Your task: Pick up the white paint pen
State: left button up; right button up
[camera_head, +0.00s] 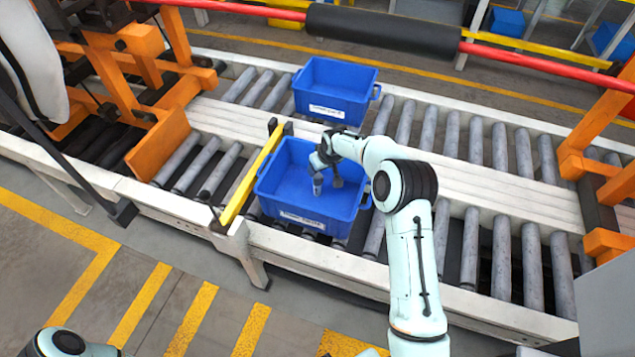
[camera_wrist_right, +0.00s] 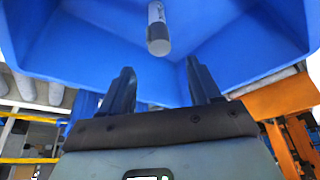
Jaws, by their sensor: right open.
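The white paint pen (camera_head: 317,184) is a small pale cylinder with a grey end inside the near blue crate (camera_head: 292,220). In the right wrist view the pen (camera_wrist_right: 157,30) lies ahead of the fingertips, roughly centred between them, against the blue crate (camera_wrist_right: 90,45). My right gripper (camera_head: 329,174) reaches down into this crate beside the pen. Its two dark fingers (camera_wrist_right: 160,70) stand apart with nothing between them. Part of the crate is hidden by my right arm. My left gripper is not in view.
The crate stands on a roller conveyor (camera_head: 470,240). A second blue crate (camera_head: 335,90) stands behind it. A yellow bar (camera_head: 250,175) runs along the near crate's left side. Orange frames (camera_head: 150,70) stand left and right. A black-padded red rail (camera_head: 385,32) crosses the back.

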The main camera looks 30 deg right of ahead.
aim_at(318, 176)
jog(key=x, duration=0.3)
jog(key=shift+w+f, duration=0.2)
jog(key=shift+w, duration=0.05)
jog(key=shift+s+p+x, duration=0.15)
jog(key=shift+p+x, duration=0.1)
jog(key=shift+x, duration=0.65)
jog(key=shift+s+p+x, duration=0.15)
jog(key=shift+p+x, duration=0.15)
jog(key=shift+x, duration=0.6)
jog(key=shift+s+p+x, duration=0.2)
jog(key=shift+p+x, duration=0.05)
jog(key=shift+x, duration=0.65)
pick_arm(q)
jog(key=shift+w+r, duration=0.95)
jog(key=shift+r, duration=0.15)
pick_arm(e)
jog(key=shift+f, duration=0.2)
jog(key=c, duration=1.1)
